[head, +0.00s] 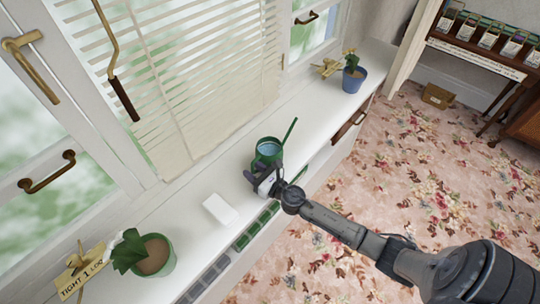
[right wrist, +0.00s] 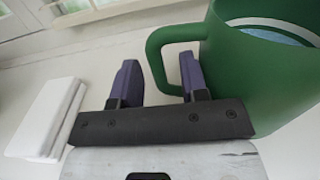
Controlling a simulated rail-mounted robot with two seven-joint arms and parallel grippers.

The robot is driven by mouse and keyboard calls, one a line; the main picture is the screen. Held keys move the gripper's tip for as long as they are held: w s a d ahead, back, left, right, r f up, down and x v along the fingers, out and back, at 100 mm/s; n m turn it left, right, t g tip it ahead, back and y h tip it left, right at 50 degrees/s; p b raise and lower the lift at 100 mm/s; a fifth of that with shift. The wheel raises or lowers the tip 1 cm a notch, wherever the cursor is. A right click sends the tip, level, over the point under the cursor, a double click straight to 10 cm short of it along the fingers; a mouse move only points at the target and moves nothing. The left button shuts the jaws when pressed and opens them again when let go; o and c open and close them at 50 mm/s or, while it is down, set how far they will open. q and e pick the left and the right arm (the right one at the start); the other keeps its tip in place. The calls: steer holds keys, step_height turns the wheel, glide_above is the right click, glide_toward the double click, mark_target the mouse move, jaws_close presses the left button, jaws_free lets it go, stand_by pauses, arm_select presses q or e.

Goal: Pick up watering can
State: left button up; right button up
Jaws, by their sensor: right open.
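The green watering can (head: 268,150) stands on the white windowsill, with its thin spout pointing up and to the right in the head view. Blue-grey shows inside its open top. In the right wrist view the can (right wrist: 255,75) fills the right side, and its looped handle reaches left toward my jaws. My right gripper (head: 262,172) is at the near side of the can. In the right wrist view its two dark fingers (right wrist: 155,80) are apart, with the handle's lower end between or just beyond them; I cannot tell which. My left gripper is not in view.
A white block (head: 220,209) lies on the windowsill (head: 190,230) left of the can. A potted plant (head: 154,255) with a sign (head: 82,272) stands at the near left, and a blue pot (head: 354,79) at the far right. Window blinds (head: 190,70) hang behind.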

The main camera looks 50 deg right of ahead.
steer(key=shift+w, duration=0.25)
jaws_close()
steer(key=shift+r, duration=0.1)
stand_by(0.4)
